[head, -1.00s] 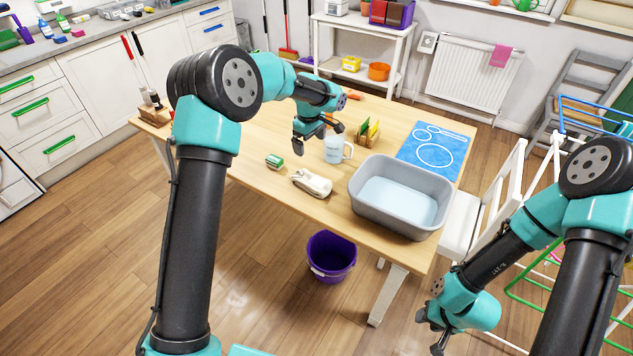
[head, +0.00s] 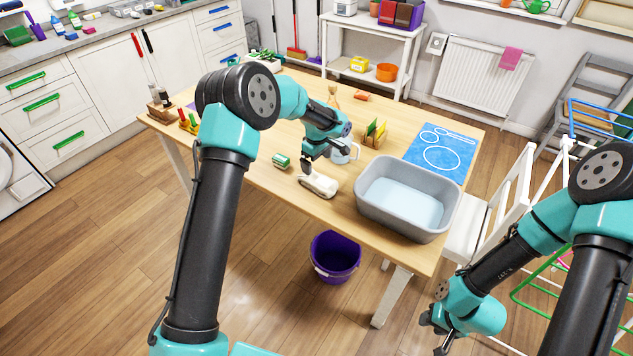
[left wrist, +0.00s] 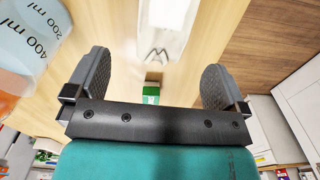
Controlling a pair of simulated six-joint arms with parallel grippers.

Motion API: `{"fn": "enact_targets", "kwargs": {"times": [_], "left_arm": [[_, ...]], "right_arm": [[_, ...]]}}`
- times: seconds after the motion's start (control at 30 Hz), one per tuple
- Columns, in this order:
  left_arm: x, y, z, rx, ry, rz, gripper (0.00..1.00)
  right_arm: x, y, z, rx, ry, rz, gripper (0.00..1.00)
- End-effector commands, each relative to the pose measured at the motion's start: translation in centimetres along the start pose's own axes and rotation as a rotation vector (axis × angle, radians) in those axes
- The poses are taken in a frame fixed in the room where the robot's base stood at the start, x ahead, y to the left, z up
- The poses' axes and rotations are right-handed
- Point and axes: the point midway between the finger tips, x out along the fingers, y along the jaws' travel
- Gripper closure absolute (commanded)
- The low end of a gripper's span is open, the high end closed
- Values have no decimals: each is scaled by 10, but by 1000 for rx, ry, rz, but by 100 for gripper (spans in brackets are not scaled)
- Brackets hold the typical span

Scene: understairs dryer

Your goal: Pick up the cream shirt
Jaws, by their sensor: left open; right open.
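The cream shirt (head: 318,185) lies as a small folded bundle on the wooden table, left of the grey basin. It also shows in the left wrist view (left wrist: 165,25), ahead of the fingers and between their lines. My left gripper (head: 322,165) is open and empty just above and behind the shirt; its two fingers also show apart in the left wrist view (left wrist: 156,80). I see no contact with the shirt. My right gripper (head: 436,335) is open and empty, low at the right, off the table's front edge.
The grey basin (head: 368,208) stands right of the shirt. A measuring jug (head: 345,153) is close behind my left gripper. A green-and-white block (head: 282,161) lies left of the shirt. A blue mat (head: 459,140) lies at the right back. A purple bucket (head: 335,262) stands on the floor.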

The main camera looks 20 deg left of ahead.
Motion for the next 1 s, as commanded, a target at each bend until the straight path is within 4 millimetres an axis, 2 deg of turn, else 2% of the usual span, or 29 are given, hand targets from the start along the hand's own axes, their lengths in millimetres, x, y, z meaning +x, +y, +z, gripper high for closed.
{"fn": "enact_targets", "kwargs": {"times": [0.03, 0.2, 0.67, 1.0], "left_arm": [[10, -1, 0, 0, -2, -4, 0], [32, -1, 0, -1, -1, -3, 0], [38, -1, 0, -1, -1, -1, 0], [79, -4, 2, -1, -1, -2, 0]], "right_arm": [[0, 0, 0, 0, 0, 0, 57], [0, 0, 0, 0, 0, 0, 57], [0, 0, 0, 0, 0, 0, 57], [0, 0, 0, 0, 0, 0, 57]]}}
